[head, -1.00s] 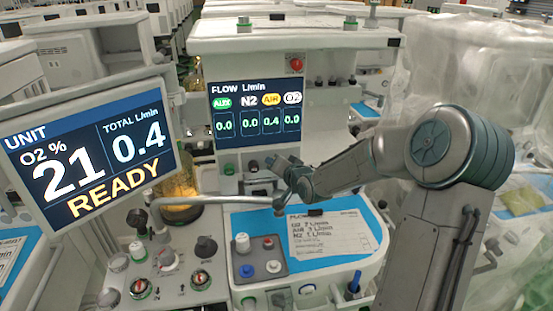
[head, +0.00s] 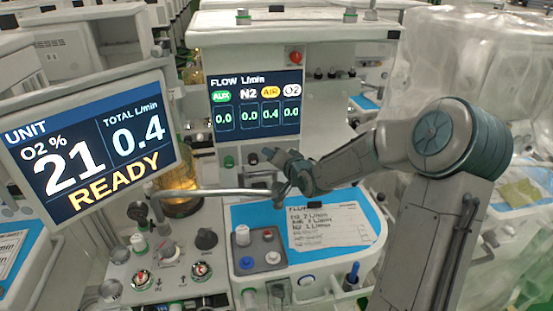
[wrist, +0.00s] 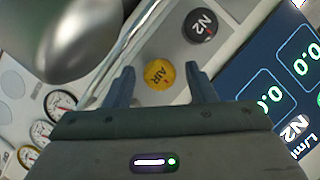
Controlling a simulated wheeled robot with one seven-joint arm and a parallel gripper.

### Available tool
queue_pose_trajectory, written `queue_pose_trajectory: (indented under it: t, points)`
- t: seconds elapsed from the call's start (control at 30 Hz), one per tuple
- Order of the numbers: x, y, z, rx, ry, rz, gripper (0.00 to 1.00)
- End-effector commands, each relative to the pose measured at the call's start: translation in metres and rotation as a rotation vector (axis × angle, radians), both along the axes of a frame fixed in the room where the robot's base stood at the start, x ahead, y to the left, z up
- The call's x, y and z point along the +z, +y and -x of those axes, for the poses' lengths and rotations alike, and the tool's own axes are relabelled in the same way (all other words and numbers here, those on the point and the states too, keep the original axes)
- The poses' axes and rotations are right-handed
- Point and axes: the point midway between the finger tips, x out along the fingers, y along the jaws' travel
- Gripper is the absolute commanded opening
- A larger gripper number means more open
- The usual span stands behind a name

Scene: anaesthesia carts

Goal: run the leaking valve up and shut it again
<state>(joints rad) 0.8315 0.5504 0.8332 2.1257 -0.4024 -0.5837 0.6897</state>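The yellow AIR knob (wrist: 159,74) shows in the wrist view between the two fingertips of my gripper (wrist: 160,69). The fingers are open, with a gap on each side of the knob. In the head view the flow screen (head: 256,106) reads AIR 0.4, with AUX, N2 and O2 at 0.0 and the AIR label yellow. The unit monitor (head: 91,150) reads O2 21 %, total 0.4 L/min, READY. My gripper is in front of the panel below the flow screen in the head view, where my arm hides the AIR knob.
The black N2 knob (wrist: 200,25) is close beside the AIR knob. A metal rail (head: 215,192) runs in front of the panel near my gripper. Several gauges (wrist: 60,103) are at left in the wrist view. A card (head: 326,226) lies on the blue worktop.

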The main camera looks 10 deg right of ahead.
Motion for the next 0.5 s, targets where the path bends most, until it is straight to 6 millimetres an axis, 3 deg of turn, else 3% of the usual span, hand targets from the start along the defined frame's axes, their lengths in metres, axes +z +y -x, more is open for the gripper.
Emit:
queue_pose_trajectory:
  t: [0.23, 0.5]
  points:
    - [0.005, -0.006, 0.013, -0.002, -0.002, 0.002, 0.51]
    - [0.017, -0.018, 0.055, -0.003, 0.0, 0.004, 0.51]
